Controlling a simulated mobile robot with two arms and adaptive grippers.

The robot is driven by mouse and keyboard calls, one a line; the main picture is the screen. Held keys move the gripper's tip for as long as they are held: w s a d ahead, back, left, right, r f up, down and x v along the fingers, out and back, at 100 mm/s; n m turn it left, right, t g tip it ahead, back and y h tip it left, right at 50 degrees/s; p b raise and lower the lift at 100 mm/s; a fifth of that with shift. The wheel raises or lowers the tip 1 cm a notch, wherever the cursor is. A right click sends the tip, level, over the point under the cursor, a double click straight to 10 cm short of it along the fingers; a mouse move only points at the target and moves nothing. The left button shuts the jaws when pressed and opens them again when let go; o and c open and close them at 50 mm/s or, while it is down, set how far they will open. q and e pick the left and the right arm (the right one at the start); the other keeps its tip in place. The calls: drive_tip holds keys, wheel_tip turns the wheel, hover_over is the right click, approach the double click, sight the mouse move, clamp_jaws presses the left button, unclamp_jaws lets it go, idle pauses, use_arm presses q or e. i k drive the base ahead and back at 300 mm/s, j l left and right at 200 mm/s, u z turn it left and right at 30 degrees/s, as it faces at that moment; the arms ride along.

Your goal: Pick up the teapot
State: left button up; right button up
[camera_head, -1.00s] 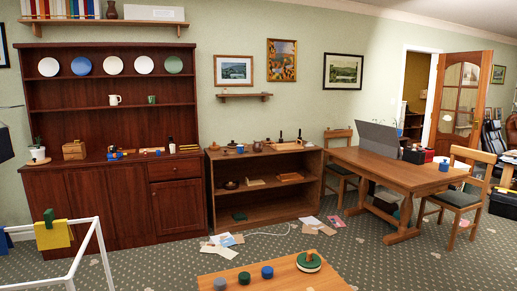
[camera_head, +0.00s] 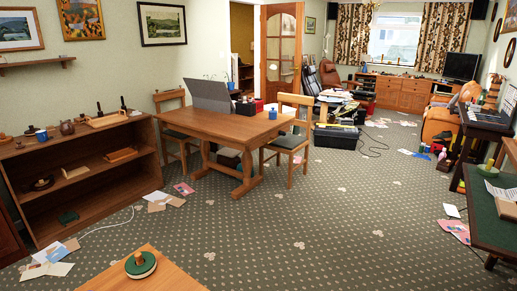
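A small round brown pot (camera_head: 67,127), which looks like a teapot, stands on top of the low wooden shelf unit (camera_head: 95,172) at the left. It is too small to make out a spout or handle clearly. A dark, squat lidded object (camera_head: 42,184) sits on the shelf below; I cannot tell whether it is a teapot. Neither of my grippers is in view.
A wooden table (camera_head: 222,124) with two chairs stands mid-room. Papers (camera_head: 50,260) and a white cable lie before the shelf unit. A low table (camera_head: 150,275) is at the bottom.

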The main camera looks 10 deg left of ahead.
sight(66, 127)
drive_tip(key=i+l+z, duration=0.15)
drive_tip(key=i+z, duration=0.25)
drive_tip(key=i, duration=0.2)
drive_tip(key=i+z, duration=0.4)
drive_tip(key=i, duration=0.25)
